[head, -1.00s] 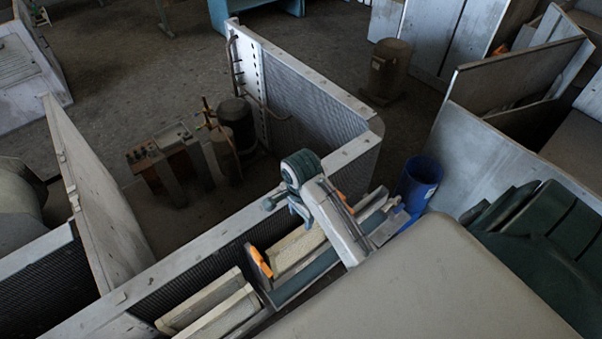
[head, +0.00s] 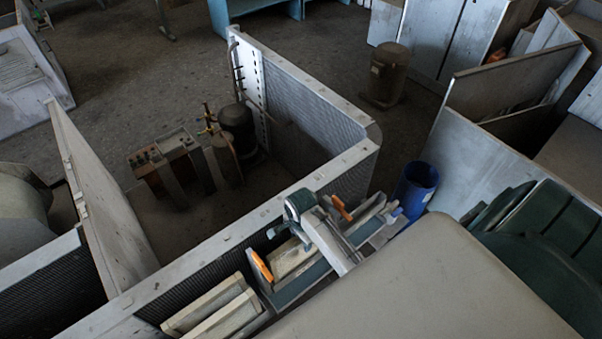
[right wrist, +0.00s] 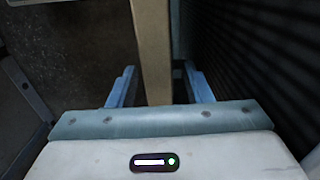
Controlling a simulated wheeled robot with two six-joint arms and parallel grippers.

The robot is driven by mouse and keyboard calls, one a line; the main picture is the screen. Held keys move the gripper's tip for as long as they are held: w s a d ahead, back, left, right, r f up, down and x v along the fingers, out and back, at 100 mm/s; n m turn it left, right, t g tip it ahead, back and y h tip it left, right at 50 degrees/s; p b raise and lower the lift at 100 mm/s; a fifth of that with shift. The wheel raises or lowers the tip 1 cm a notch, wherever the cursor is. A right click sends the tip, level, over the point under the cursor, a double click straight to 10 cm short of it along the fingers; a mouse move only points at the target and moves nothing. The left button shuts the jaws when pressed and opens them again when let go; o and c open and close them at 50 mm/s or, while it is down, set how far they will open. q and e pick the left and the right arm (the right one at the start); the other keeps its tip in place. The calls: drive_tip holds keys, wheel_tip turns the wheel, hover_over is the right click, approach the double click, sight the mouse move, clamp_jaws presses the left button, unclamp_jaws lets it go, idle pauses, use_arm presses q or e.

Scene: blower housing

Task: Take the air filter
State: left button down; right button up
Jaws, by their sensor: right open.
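A beige, flat-framed filter (head: 291,254) stands on edge in a grey tray, between two orange clips, beside the mesh-sided panel. My right gripper (head: 289,238) is directly over it in the head view, partly hidden by its own wrist. In the right wrist view, the right gripper (right wrist: 158,72) is open, with one blue finger on each side of the filter's long beige edge (right wrist: 152,40). Whether either finger touches it I cannot tell. My left gripper is not in view.
The grey tray (head: 312,273) has orange clips (head: 262,266). The long metal panel rail (head: 200,243) runs close behind. A blue bin (head: 415,186) stands to the right.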

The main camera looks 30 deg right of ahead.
clamp_jaws()
drive_tip(key=shift+r, duration=0.1)
wheel_tip(320, 180, up, 7)
drive_tip(key=shift+s+f, duration=0.15)
drive_tip(key=s+d, duration=0.1)
drive_tip(key=s, duration=1.8)
drive_tip(key=shift+s+d, duration=0.3)
drive_tip(key=shift+s, duration=0.05)
